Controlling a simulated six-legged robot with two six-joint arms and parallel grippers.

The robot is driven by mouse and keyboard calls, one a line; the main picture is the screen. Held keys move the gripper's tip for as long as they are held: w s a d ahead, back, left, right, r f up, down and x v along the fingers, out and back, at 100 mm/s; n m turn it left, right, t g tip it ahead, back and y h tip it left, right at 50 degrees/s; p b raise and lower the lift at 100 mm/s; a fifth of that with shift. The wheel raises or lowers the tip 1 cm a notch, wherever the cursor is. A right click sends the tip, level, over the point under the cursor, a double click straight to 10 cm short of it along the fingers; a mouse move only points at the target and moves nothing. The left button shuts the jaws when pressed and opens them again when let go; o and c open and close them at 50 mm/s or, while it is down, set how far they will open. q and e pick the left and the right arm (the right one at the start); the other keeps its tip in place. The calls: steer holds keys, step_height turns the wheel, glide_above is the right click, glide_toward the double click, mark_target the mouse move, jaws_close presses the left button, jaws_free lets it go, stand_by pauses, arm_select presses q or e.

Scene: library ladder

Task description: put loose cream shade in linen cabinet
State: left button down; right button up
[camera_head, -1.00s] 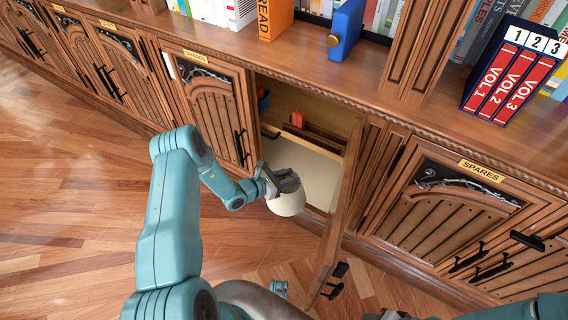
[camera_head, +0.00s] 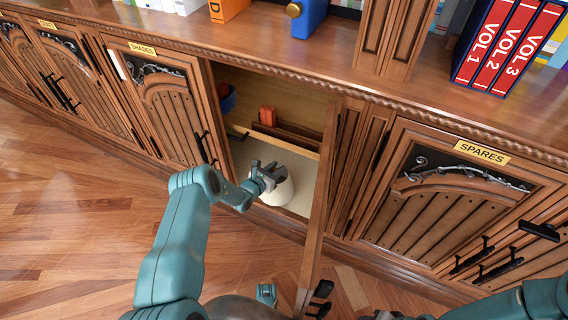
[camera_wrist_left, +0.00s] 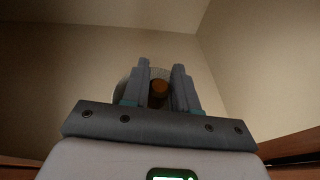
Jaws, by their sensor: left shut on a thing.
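The cream shade (camera_head: 275,190) is a small rounded pale piece. My left gripper (camera_head: 268,175) is shut on it and holds it at the mouth of an open cabinet, over the pale cabinet floor (camera_head: 250,152). I cannot tell whether the shade touches that floor. In the left wrist view the fingers (camera_wrist_left: 160,88) hide most of the shade, and pale cabinet walls surround them. The cabinet door (camera_head: 318,205) stands open to the right. My right arm shows at the lower right; its gripper is barely in frame at the bottom edge.
Inside the cabinet are an orange item (camera_head: 267,116), a wooden divider (camera_head: 285,136) and a blue item (camera_head: 227,98) at the left. A closed door with a SHADES label (camera_head: 142,48) stands left; one labelled SPARES (camera_head: 482,152) stands right. Books line the counter above.

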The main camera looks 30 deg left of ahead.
arm_select(q)
steer(key=w+b, duration=0.1)
steer(key=w, duration=0.2)
steer(key=shift+w+d, duration=0.15)
steer(key=shift+w, duration=0.15)
steer(key=b+x, duration=0.3)
steer(key=shift+w+f, duration=0.15)
steer(key=shift+f, duration=0.1)
steer(key=shift+f, duration=0.2)
steer(key=c, duration=0.9)
jaws_free()
steer(key=shift+r, duration=0.1)
